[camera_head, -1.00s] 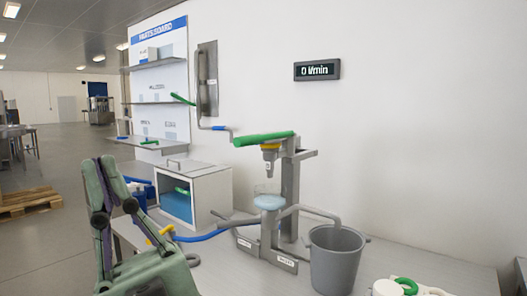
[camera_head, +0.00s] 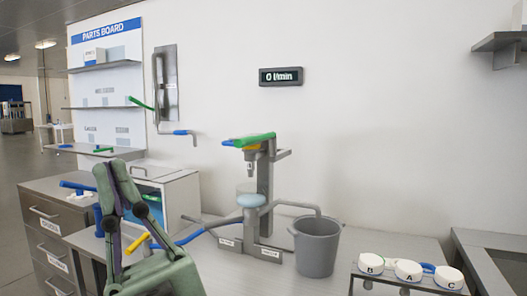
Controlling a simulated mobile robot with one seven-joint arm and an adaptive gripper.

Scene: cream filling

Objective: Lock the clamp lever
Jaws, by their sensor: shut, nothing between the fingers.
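No part is plainly marked as the clamp lever. The filling station (camera_head: 264,190) stands on the bench against the wall. On its head lies a long green handle (camera_head: 255,139), with a blue end at its left and a yellow part under it. A blue-gripped lever (camera_head: 192,237) reaches out low to the left of the station's base. A yellow handle (camera_head: 136,242) shows beside it, partly behind my green arm. A pale blue round piece (camera_head: 251,200) sits under the nozzle.
A grey bucket (camera_head: 316,247) stands right of the station. A rack with white lids marked B, A and C (camera_head: 408,270) is at the lower right. A white open-fronted box (camera_head: 172,197) and drawers (camera_head: 50,232) are at left. The bench between bucket and rack is clear.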

